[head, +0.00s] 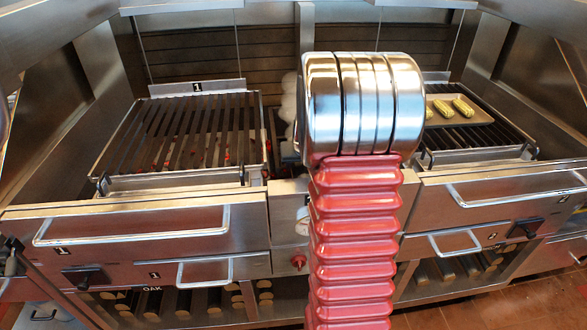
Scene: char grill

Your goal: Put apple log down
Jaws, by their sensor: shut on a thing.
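My gripper does not show in the head view; my own arm, a red ribbed sleeve with a chrome joint, fills the middle and may hide it. I cannot pick out the apple log. Several logs (183,302) lie on the lower left shelf, which carries an OAK label. More logs (447,270) lie on the lower right shelf, with no readable wood name.
The left grill grate (185,135), marked 1, is bare with red embers below. The right grate (485,137) holds a tray (437,101) with corn cobs (463,107). Drawer handles (130,239) (515,197) stick out in front. Pale rounded shapes (289,100) stand between the grills.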

